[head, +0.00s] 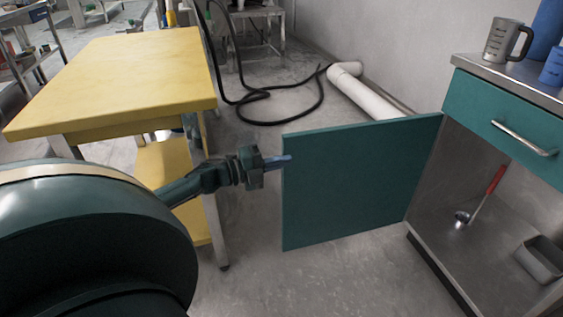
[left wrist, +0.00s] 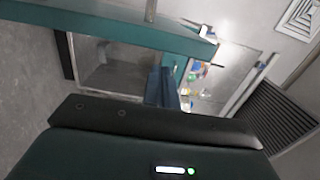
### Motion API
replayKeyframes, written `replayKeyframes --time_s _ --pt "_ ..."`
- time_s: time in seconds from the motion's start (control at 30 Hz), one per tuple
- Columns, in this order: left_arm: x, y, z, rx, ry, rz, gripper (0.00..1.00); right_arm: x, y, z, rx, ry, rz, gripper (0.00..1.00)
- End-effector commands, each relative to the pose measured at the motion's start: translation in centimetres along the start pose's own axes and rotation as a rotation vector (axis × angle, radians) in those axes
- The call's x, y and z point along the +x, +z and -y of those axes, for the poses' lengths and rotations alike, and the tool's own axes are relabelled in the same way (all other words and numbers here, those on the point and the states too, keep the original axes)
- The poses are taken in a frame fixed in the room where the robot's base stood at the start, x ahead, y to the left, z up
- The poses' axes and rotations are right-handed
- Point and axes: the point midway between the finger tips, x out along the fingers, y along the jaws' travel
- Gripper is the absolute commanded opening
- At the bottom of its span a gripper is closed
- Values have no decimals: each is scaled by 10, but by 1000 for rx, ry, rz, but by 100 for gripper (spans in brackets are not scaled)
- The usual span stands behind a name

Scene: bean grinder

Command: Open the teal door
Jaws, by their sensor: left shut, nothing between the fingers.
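The teal door (head: 360,178) stands swung wide open, hinged at the left side of the cabinet (head: 436,250), so the cabinet's inside shows. My left gripper (head: 288,159) is shut and empty, with its bluish fingertips at the door's free left edge. I cannot tell whether they touch it. The left wrist view shows the gripper fingers (left wrist: 163,88) in front of the cabinet's open compartment (left wrist: 112,62), with teal panels around it. The right gripper is not in view.
A yellow table (head: 125,80) stands left of the door. A teal drawer (head: 500,125) with a metal handle sits above the opening. A red-handled ladle (head: 487,194) and metal container (head: 540,258) are inside the cabinet. A mug (head: 502,40) stands on top. A black hose (head: 262,122) lies behind.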

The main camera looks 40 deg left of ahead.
Motion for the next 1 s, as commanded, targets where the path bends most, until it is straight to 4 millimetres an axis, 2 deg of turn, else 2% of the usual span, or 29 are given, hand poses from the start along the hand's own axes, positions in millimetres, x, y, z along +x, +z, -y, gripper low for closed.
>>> replayKeyframes --time_s 0.13,0.23,0.33,0.5,0.7,1.0 --pt "0 0 2 1 0 0 0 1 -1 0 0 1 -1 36" --pt "0 0 11 1 0 0 0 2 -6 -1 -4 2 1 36" --pt "0 0 29 4 0 -2 0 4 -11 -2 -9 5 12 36" --pt "0 0 64 4 1 -2 0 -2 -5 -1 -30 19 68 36" --pt "0 0 92 2 1 -1 0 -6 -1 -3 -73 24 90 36" --pt "0 0 100 -1 0 0 0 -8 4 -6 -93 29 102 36"
